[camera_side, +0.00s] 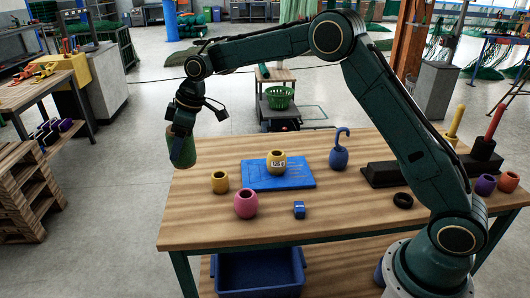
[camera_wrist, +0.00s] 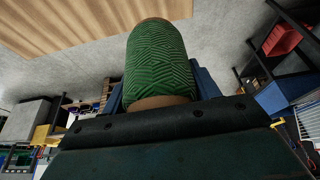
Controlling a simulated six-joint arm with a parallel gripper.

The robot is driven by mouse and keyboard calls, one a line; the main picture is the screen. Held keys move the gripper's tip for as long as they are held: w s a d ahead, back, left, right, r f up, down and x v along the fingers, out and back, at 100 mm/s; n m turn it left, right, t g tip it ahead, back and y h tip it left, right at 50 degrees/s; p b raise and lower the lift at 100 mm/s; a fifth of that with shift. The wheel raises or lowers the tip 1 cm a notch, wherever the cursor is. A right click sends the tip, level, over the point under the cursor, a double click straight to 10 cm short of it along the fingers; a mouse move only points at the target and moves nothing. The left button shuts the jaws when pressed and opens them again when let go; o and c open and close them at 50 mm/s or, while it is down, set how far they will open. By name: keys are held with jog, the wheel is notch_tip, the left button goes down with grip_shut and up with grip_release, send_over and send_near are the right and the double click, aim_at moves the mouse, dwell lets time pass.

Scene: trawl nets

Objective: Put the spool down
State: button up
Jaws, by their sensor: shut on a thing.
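The spool (camera_side: 182,149) is wound with green twine. It is in my gripper (camera_side: 183,134), which is shut on it and points downward. In the side view the spool hangs just past the left back corner of the wooden table (camera_side: 205,232), near tabletop height. In the wrist view the green spool (camera_wrist: 157,60) fills the upper middle, with a tan end showing near the jaws. The jaws show as blue edges on both sides of it. A strip of the wooden table top (camera_wrist: 70,22) shows at the upper left.
The table's left back part is bare.

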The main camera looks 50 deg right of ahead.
jog(key=s+d+m, duration=0.1)
jog(key=s+d, duration=0.5)
jog(key=d, duration=0.6)
jog(key=s+d, duration=0.5)
jog(key=d, duration=0.7)
jog(key=s+d, duration=0.5)
jog(key=s, duration=0.5)
jog(key=s+d+m, duration=0.1)
jog(key=s+d, duration=0.3)
jog(key=s, duration=0.6)
jog(key=shift+d+r+m+t+h, duration=0.15)
jog(key=shift+d+m+t+h, duration=0.15)
jog(key=shift+d+t, duration=0.1)
notch_tip(320, 180, down, 16)
jog(key=shift+f, duration=2)
